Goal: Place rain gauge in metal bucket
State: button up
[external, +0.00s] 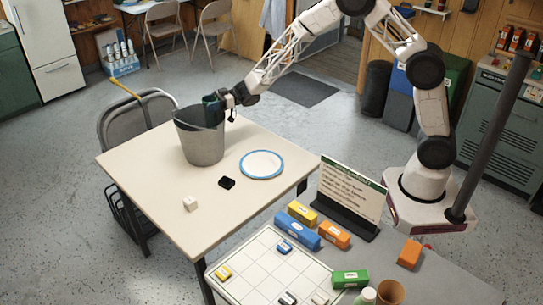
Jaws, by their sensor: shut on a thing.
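The metal bucket (203,147) stands upright on the cream table, towards its back left. My gripper (225,100) is at the right side of the bucket's mouth, reaching in from the upper right. It is shut on a dark green-blue thing, which I take to be the rain gauge (210,107). The rain gauge is at the bucket's opening, with its top above the rim. Its lower part is hidden by the bucket's wall, so I cannot tell how deep it reaches or whether it touches the bucket.
On the cream table (160,190) are a blue-rimmed white plate (262,164), a small black block (227,182) and a small white cube (190,203). A grey chair (140,120) stands behind the bucket. A sign (350,190) and several coloured boxes stand on the nearer grey table.

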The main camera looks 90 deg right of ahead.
jog(key=shift+f, duration=0.55)
jog(key=o, duration=1.1)
jog(key=shift+f, duration=0.1)
jog(key=shift+o, duration=0.2)
jog(key=r+v, duration=0.1)
jog(key=v, duration=1.1)
jog(key=shift+r, duration=0.2)
jog(key=shift+a+r, duration=0.1)
